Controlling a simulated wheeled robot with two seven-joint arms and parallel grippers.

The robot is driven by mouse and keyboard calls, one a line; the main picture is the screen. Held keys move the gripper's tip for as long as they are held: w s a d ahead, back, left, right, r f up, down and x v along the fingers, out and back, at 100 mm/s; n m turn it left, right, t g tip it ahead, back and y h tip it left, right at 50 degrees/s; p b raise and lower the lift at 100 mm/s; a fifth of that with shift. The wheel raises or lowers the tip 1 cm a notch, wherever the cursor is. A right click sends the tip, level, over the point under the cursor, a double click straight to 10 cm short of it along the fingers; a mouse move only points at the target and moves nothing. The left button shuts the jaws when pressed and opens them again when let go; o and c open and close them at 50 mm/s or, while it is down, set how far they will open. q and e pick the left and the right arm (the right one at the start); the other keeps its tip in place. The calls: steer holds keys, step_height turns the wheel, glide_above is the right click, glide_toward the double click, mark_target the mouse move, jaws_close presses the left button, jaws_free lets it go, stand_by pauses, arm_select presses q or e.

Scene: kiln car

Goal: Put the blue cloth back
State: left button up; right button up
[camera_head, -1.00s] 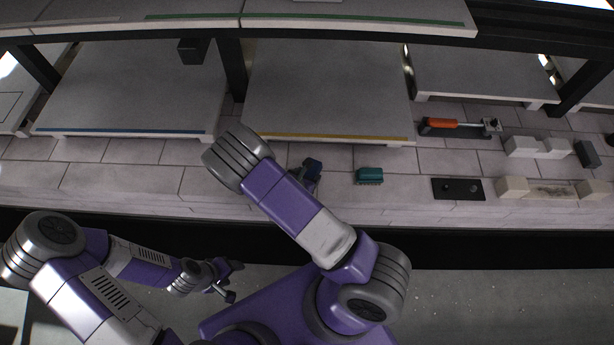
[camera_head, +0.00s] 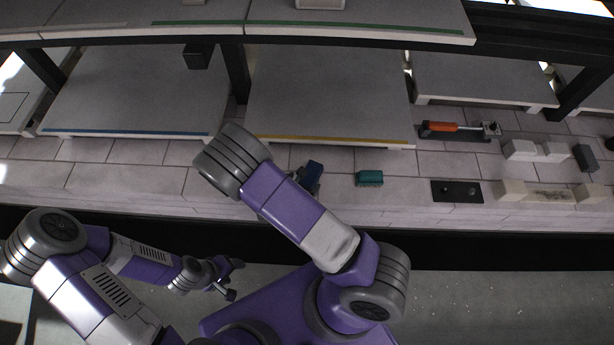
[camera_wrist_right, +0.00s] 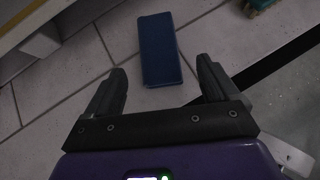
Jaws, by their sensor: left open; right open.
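The blue cloth (camera_wrist_right: 160,48), a dark blue folded rectangle, lies flat on the pale tiled surface in the right wrist view. It also shows in the head view (camera_head: 314,171), just beyond my right forearm. My right gripper (camera_wrist_right: 161,72) is open and empty. Its fingertips are on either side of the near end of the cloth, with gaps on both sides. In the head view my right gripper is mostly hidden behind my own arm. My left gripper (camera_head: 229,280) is open and empty, low in front of the car's edge, away from the cloth.
A teal brush-like block (camera_head: 369,178) lies right of the cloth. A black plate (camera_head: 457,190), an orange-handled tool (camera_head: 443,126) and pale blocks (camera_head: 520,150) are farther right. A yellow-edged shelf (camera_head: 330,90) and a blue-edged shelf (camera_head: 135,95) stand behind. Tiles left of the cloth are clear.

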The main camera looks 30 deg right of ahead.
steer(key=p+v, duration=0.1)
steer(key=v, duration=0.5)
stand_by(0.4)
steer(key=s+a+f+m+g+y+p, duration=0.1)
steer(key=s+f+m+g+y, duration=0.2)
steer(key=s+m, duration=0.35)
steer(key=s+a+f+m+g+y+p, duration=0.1)
steer(key=s+f+m+g+y, duration=0.1)
steer(key=s+m+g, duration=0.45)
steer(key=w+a+m+t+y, duration=0.1)
steer(key=a+m+t+y, duration=0.1)
steer(key=m, duration=0.5)
steer(key=w+a+m+t+y+p, duration=0.1)
steer(key=w+a+m+t+y, duration=0.1)
steer(key=m+y, duration=0.3)
steer(key=a+m, duration=0.1)
steer(key=m, duration=0.1)
steer(key=shift+a+f+m, duration=0.35)
steer(key=shift+m, duration=0.05)
